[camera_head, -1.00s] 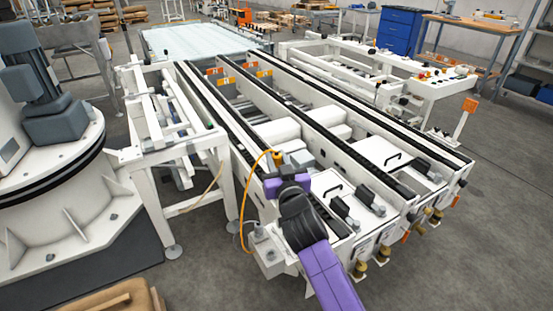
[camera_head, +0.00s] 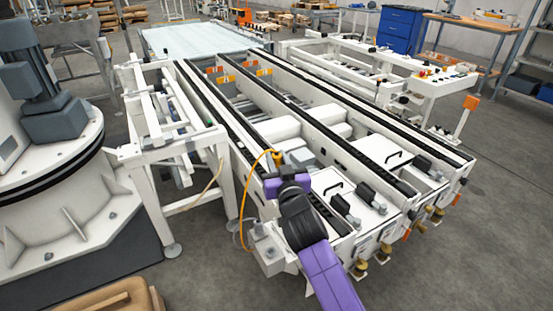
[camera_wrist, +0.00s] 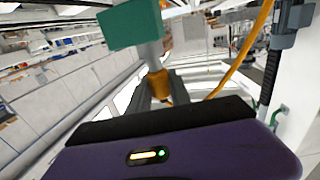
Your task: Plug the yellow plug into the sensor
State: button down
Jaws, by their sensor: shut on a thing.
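My gripper (camera_wrist: 158,84) is shut on the yellow plug (camera_wrist: 158,88), which shows orange-yellow between the two grey fingers in the wrist view. In the head view the plug (camera_head: 278,157) stands just beyond my purple gripper (camera_head: 279,168), over the conveyor's near left part. The sensor (camera_wrist: 130,24), a green block with a grey barrel (camera_wrist: 151,54), lies straight ahead of the plug in the wrist view. The barrel's end lines up closely with the plug's front; I cannot tell whether they touch. I cannot make out the sensor in the head view.
An orange cable (camera_head: 244,205) loops from the plug down to a white box (camera_head: 267,247) at the conveyor's near corner. It also passes right of the plug in the wrist view (camera_wrist: 241,52). Conveyor rails (camera_head: 330,140) and a white frame (camera_head: 150,150) flank my arm.

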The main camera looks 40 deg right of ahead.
jog(key=shift+f+b, duration=0.95)
jog(key=shift+f, duration=0.05)
dwell(0.9)
jog(key=c, duration=1.1)
grip_release()
jog(key=shift+v, duration=3.95)
